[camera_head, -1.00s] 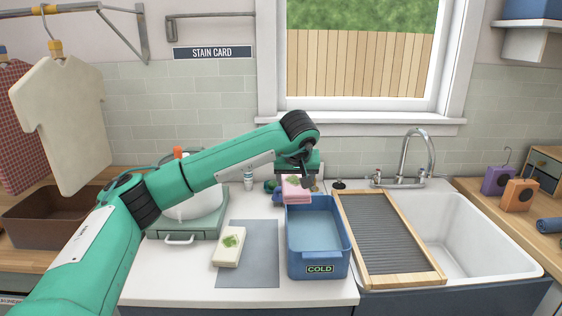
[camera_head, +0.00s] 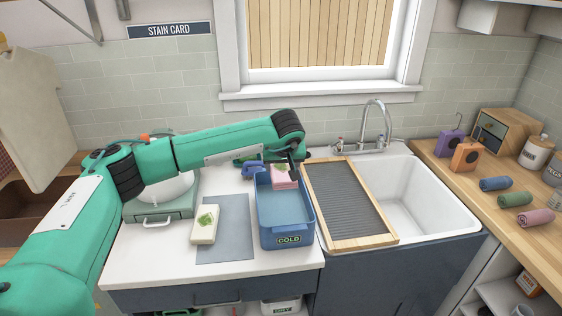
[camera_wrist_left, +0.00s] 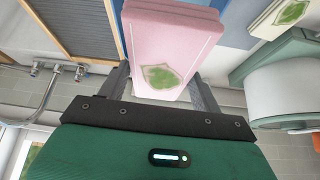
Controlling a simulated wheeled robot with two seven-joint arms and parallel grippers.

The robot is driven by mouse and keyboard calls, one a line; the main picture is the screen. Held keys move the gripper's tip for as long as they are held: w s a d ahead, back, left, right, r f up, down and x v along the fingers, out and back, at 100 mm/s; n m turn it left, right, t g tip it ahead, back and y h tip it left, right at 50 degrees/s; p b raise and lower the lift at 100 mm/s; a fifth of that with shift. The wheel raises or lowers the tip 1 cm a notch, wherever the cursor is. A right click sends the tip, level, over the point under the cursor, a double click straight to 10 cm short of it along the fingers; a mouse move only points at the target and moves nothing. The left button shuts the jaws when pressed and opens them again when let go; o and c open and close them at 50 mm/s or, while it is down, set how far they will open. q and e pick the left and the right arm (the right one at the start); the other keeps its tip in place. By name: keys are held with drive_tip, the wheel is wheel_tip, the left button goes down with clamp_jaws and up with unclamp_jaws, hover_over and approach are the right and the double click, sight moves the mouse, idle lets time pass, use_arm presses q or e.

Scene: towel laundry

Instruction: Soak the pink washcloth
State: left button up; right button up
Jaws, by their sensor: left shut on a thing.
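The pink washcloth (camera_head: 284,178) is a folded pad with a green stain. It also shows in the left wrist view (camera_wrist_left: 170,35), where the stain faces the camera. My left gripper (camera_head: 292,162) is shut on it, with a finger on each side. The cloth is at the far end of the blue basin (camera_head: 287,240) labelled COLD. I cannot tell whether it touches the water (camera_head: 284,208). The gripper's tips are partly hidden by the dark wrist. My right gripper is not in view.
A ribbed washboard (camera_head: 347,203) lies right of the basin, beside the white sink (camera_head: 440,212) and faucet (camera_head: 376,120). Rolled cloths (camera_head: 515,200) lie on the right counter.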

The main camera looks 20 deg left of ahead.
use_arm(q)
wheel_tip(320, 180, down, 11)
drive_tip(key=b, duration=0.6)
drive_tip(key=shift+r, duration=0.2)
drive_tip(key=o, duration=1.1)
drive_tip(key=shift+c, duration=0.2)
drive_tip(key=shift+r+p, duration=1.75)
drive_tip(key=shift+r, duration=2.3)
